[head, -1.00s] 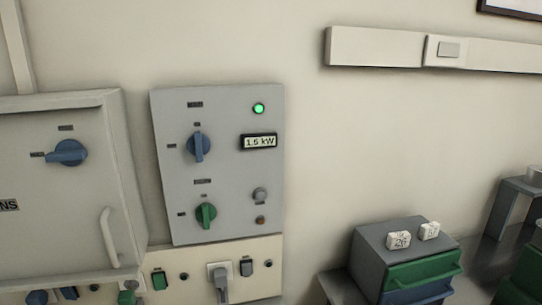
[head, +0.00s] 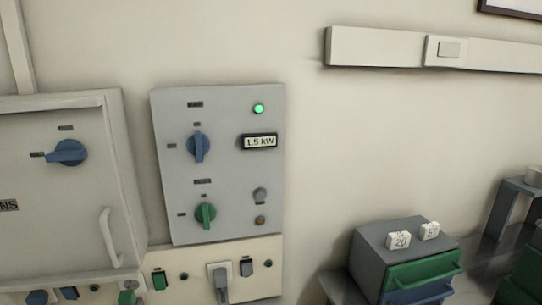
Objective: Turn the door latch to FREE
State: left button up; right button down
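No part clearly marked as the door latch can be read; the labels are too small. At the left, a light cabinet door (head: 50,215) carries a blue rotary knob (head: 68,153) with its handle lying sideways, pointing left, and a white pull handle (head: 108,237). The grey wall panel (head: 230,190) has an upper blue knob (head: 199,147) with its handle upright and a lower green knob (head: 206,214), also about upright. The door looks shut. Neither of my grippers is in view.
The panel has a lit green lamp (head: 258,108) and a display (head: 259,142) reading 1.5 kW. Below it, a socket strip (head: 265,285) holds a plug (head: 221,288). A grey drawer box (head: 370,245) with two numbered white blocks stands at the lower right. The wall between is bare.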

aim_at(70, 152)
jog(key=u, duration=0.7)
